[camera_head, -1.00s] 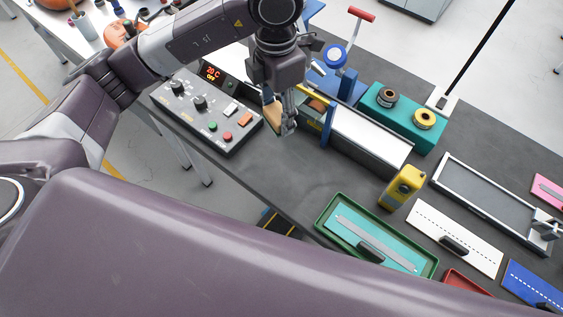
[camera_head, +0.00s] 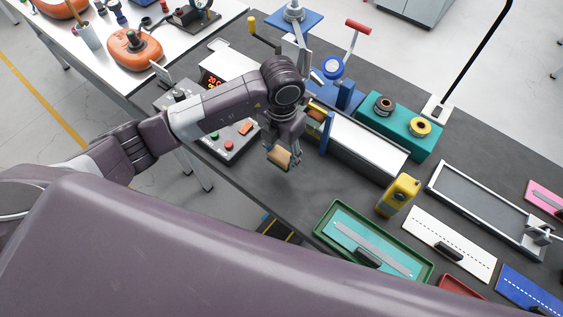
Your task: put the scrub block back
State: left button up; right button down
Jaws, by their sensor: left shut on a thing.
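The scrub block (camera_head: 278,158) is a small tan block with a dark edge. My left gripper (camera_head: 287,157) is shut on it and holds it tilted, seemingly just above the dark bench top, between the control box and the silver-topped long unit. The fingers partly hide the block. My right gripper is not in the picture; a large mauve part of my own body fills the lower left.
The control box (camera_head: 225,150) is partly behind my left arm. The long unit (camera_head: 365,141), yellow device (camera_head: 398,194), green tray (camera_head: 322,231) and teal spool block (camera_head: 401,131) stand to the right. Bare bench (camera_head: 300,196) lies in front of the gripper.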

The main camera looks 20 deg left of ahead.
aim_at(282, 173)
pick_arm(q)
notch_tip(282, 173, down, 3)
jog(key=shift+r, duration=0.15)
notch_tip(282, 173, down, 4)
jog(key=shift+r+p, duration=0.25)
jog(key=shift+p, duration=0.35)
jog(key=shift+f, duration=0.2)
jog(key=shift+f, duration=0.2)
jog(key=o, duration=1.1)
jog(key=shift+o, duration=0.2)
jog(key=shift+r, duration=0.2)
